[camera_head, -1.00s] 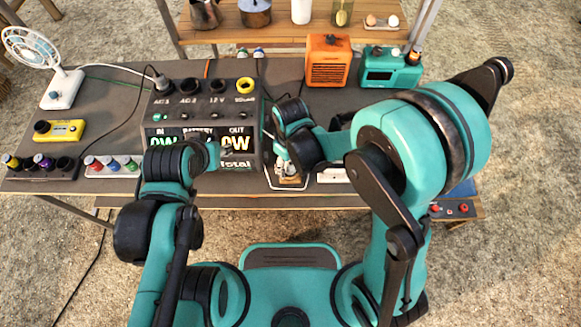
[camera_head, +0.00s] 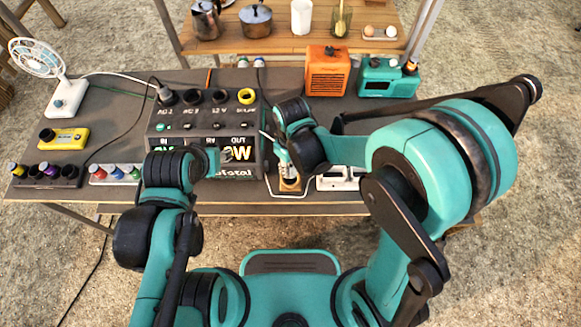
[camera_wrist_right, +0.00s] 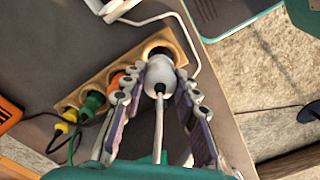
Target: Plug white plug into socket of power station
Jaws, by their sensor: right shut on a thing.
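My right gripper (camera_head: 286,167) is low at the table's front edge, right of the power station (camera_head: 182,127). In the right wrist view its two fingers (camera_wrist_right: 161,88) are shut on the white plug (camera_wrist_right: 160,73), whose white cord runs back towards the camera. The plug is at a dark round hole in a wooden holder (camera_wrist_right: 92,83); I cannot tell whether it is seated or just above. The station's top has a row of round sockets; the leftmost, AC 1, has a grey plug (camera_head: 166,95) in it. My left gripper (camera_head: 224,158) is before the station's display; its fingers are unclear.
Orange, green (camera_wrist_right: 93,104) and yellow plugs stand in the holder. A white power strip (camera_head: 342,180) lies right of the gripper. A fan (camera_head: 62,92), yellow box (camera_head: 64,138), orange heater (camera_head: 327,72) and teal radio (camera_head: 388,78) stand on the table.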

